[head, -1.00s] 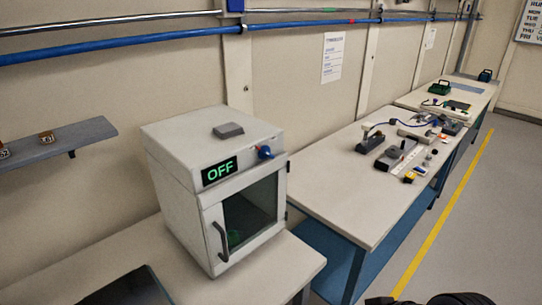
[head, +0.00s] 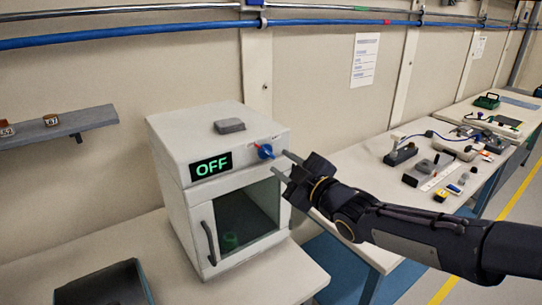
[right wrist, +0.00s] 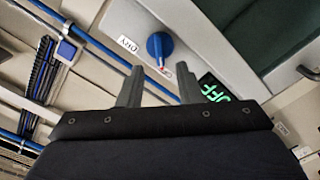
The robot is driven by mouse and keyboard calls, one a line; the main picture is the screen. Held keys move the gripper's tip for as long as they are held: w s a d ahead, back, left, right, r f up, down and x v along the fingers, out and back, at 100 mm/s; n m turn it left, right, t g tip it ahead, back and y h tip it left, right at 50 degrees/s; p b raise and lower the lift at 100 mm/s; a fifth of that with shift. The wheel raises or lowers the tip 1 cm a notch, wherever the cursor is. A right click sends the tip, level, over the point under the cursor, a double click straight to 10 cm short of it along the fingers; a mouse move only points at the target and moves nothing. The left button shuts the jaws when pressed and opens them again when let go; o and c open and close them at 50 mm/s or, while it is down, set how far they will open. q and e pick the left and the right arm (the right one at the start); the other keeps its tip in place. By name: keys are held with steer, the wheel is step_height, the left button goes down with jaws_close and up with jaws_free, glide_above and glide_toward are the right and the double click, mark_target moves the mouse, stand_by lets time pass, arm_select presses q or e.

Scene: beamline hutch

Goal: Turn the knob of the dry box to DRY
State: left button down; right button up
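The white dry box (head: 172,155) stands on the near bench, its display (head: 211,165) reading OFF in green. Its blue knob (head: 265,151) sits at the upper right of the front, with a red-and-white pointer mark. My right gripper (head: 284,164) is open and empty just right of the knob, apart from it. In the right wrist view the blue knob (right wrist: 159,46) lies beyond and between the two spread fingers (right wrist: 158,85), its pointer towards the OFF side. A DRY label (right wrist: 127,45) is on its other side. My left gripper is not in view.
A grey block (head: 229,126) lies on top of the box. The door with its handle (head: 209,243) is shut. A dark tray (head: 105,290) is at the front left. A second bench (head: 345,165) with several tools extends right, behind my right arm.

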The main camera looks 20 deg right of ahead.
mark_target(270, 155)
steer(key=p+x, duration=0.1)
steer(key=x, duration=0.4)
steer(key=shift+w+a, duration=0.1)
steer(key=shift+w, duration=0.3)
jaws_close()
